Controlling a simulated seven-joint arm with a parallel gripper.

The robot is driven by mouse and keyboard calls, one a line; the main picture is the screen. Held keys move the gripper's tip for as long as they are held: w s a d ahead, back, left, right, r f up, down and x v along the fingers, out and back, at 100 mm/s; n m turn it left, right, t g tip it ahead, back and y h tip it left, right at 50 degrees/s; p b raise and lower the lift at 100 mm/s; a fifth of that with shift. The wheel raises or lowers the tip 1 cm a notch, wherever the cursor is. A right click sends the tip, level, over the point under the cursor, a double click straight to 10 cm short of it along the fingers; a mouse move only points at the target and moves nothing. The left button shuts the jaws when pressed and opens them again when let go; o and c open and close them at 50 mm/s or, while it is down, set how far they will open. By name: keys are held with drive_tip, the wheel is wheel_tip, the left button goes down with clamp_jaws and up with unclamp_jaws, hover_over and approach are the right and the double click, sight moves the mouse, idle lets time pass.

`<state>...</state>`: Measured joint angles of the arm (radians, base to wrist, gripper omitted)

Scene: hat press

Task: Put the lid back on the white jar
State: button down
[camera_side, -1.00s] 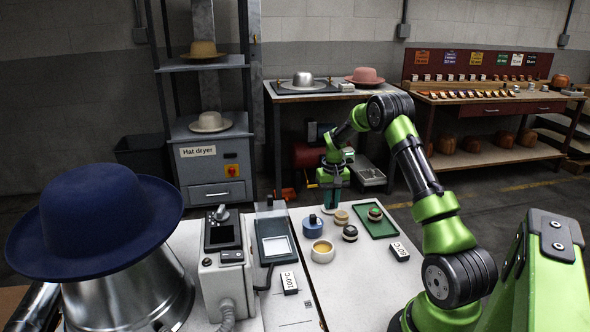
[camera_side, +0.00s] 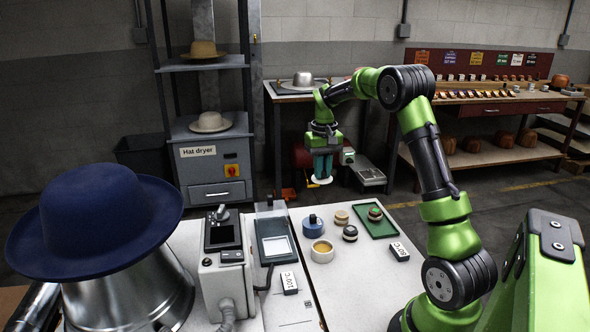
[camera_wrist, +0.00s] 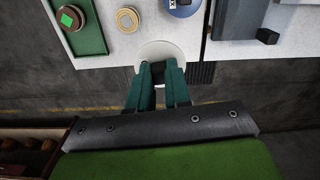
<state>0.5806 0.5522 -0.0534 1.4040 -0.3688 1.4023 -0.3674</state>
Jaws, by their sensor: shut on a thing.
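The white jar (camera_side: 322,251) stands open on the white table, its yellowish inside showing. My gripper (camera_side: 322,170), with teal fingers, is shut on a white round lid (camera_side: 321,181). It holds the lid in the air, above and beyond the jar in the side view, near the table's far edge. In the wrist view the lid (camera_wrist: 160,50) shows as a white disc at the fingertips of my gripper (camera_wrist: 158,72). The white jar is not visible in the wrist view.
A blue jar (camera_side: 312,226) stands just behind the white jar. A wooden round piece (camera_side: 341,217), a dark striped one (camera_side: 350,233) and a green tray (camera_side: 377,224) are to the right.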

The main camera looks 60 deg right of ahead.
drive_tip(key=s+a+n, duration=0.3)
drive_tip(key=s+a, duration=0.1)
drive_tip(key=a, duration=0.6)
drive_tip(key=shift+n, duration=0.8)
drive_tip(key=shift+s+a+f, duration=0.75)
drive_tip(key=shift+f, duration=0.85)
drive_tip(key=shift+s+a+f, duration=0.7)
drive_tip(key=shift+s+f, duration=0.1)
drive_tip(key=shift+f, duration=0.8)
drive_tip(key=shift+s+a+f, duration=0.75)
drive_tip(key=shift+f, duration=0.85)
drive_tip(key=shift+f, duration=0.15)
drive_tip(key=c, duration=0.5)
unclamp_jaws()
wheel_tip(320, 180, up, 7)
